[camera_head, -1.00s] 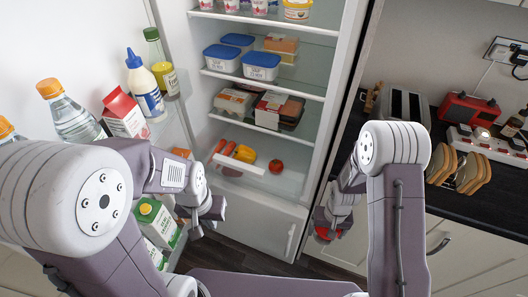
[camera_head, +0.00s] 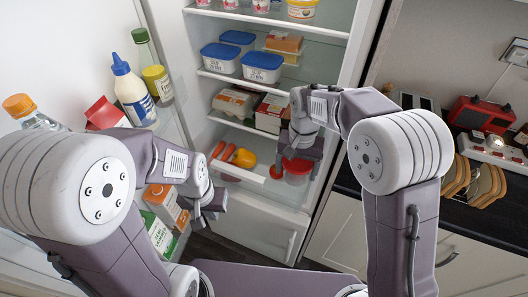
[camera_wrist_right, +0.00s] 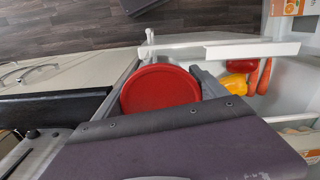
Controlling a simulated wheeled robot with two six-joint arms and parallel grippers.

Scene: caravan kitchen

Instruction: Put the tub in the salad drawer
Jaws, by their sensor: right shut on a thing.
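The tub, with a red lid (camera_head: 297,165) and a pale body, is held in my right gripper (camera_head: 297,158) at the right side of the fridge's lower opening. In the right wrist view its round red lid (camera_wrist_right: 160,88) fills the middle, partly covered by my gripper.
The open fridge door on the left holds bottles (camera_head: 135,92) and cartons (camera_head: 165,203). Shelves above the drawer hold blue-lidded boxes (camera_head: 262,68) and packs (camera_head: 235,101).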

